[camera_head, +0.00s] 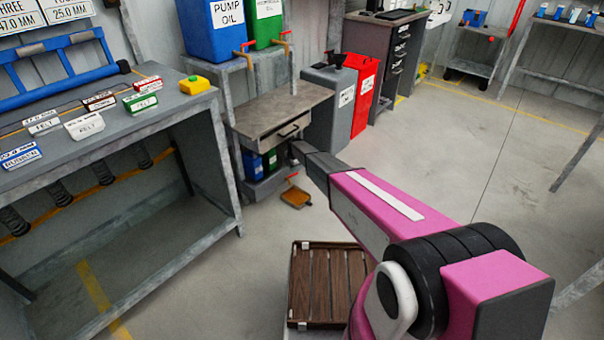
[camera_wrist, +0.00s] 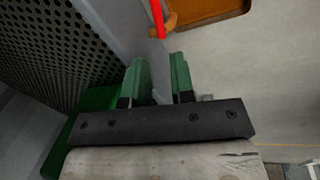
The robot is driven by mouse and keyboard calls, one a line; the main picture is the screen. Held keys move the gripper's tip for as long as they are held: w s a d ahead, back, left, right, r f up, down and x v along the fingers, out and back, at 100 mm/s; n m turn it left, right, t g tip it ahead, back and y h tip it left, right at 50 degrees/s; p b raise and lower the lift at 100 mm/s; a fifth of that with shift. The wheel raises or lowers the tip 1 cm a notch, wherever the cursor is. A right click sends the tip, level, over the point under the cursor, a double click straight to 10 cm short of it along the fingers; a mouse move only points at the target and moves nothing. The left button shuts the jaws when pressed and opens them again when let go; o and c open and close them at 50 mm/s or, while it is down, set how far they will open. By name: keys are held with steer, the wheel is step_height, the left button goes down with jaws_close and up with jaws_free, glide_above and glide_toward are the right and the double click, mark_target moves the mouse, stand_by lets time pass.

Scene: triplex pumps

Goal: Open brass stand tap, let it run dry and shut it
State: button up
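A brass tap (camera_wrist: 170,22) with an upright red lever (camera_wrist: 158,16) shows at the top of the wrist view, ahead of my gripper. In the head view its red lever (camera_head: 293,177) shows low beside the grey stand, above a brown-orange tray (camera_head: 296,199). The tray also shows in the wrist view (camera_wrist: 208,10). My gripper (camera_wrist: 158,78) has two green fingers, apart, with a grey panel visible between them. They do not touch the tap. In the head view the fingertips are hidden behind my arm. I see no flow from the tap.
A blue drum (camera_head: 216,32) and a green drum (camera_head: 262,22) with taps stand above the grey shelf (camera_head: 290,105). Grey and red bins (camera_head: 364,90) stand to its right, a workbench (camera_head: 225,100) to its left.

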steer(key=f, duration=0.2)
steer(key=w+f, duration=0.1)
steer(key=f, duration=0.4)
steer(key=shift+w+a+f, duration=0.2)
steer(key=shift+a, duration=0.15)
jaws_close()
